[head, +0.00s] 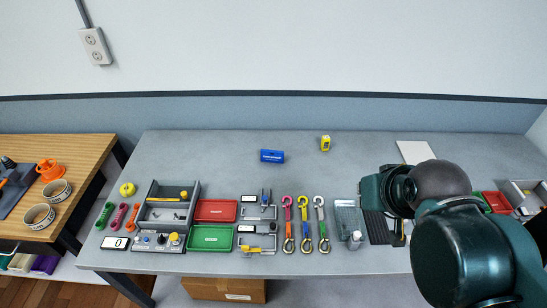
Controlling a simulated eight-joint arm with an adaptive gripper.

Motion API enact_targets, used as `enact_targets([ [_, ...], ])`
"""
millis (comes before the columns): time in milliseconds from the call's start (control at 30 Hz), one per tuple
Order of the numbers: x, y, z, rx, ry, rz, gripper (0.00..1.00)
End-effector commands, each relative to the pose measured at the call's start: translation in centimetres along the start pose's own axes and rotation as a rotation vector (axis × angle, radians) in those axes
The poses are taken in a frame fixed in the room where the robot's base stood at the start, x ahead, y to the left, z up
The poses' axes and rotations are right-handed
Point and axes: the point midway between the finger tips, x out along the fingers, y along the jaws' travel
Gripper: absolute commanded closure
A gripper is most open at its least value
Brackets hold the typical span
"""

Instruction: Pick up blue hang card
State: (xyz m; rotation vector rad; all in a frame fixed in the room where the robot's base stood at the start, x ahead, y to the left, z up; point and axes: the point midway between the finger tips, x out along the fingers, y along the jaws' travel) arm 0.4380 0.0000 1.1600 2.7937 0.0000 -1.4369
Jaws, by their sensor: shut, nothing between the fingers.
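A small blue block-like item (272,156) with a pale label lies on the grey table, toward the back and left of its middle. It is the only clearly blue loose item near there; I cannot tell if it is the blue hang card. My arm fills the right side of the head view, well to the right of the blue item. My gripper's fingers cannot be made out; the arm's own links hide that area.
A yellow item (325,143) stands right of the blue one. Pink, yellow and grey straps with hooks (305,225) lie in front. Red (216,210) and green (210,238) trays and a grey organiser (166,207) are at left. The table's back middle is mostly clear.

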Motion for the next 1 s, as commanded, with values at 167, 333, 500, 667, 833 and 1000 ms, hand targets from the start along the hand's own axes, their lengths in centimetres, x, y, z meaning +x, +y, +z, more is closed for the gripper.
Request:
enact_targets([
  [167,0.0,0.0,0.0,0.0,0.0,0.0,0.84],
  [333,0.0,0.0,0.0,0.0,0.0,0.0,0.7],
  [500,0.0,0.0,0.0,0.0,0.0,0.0,0.7],
  [667,0.0,0.0,-0.1,0.004,-0.002,0.0,0.7],
  [833,0.1,-0.2,-0.9,0.028,-0.012,-0.002,0.7],
  [1000,0.3,-0.6,-2.5,0.083,-0.035,-0.003,0.7],
])
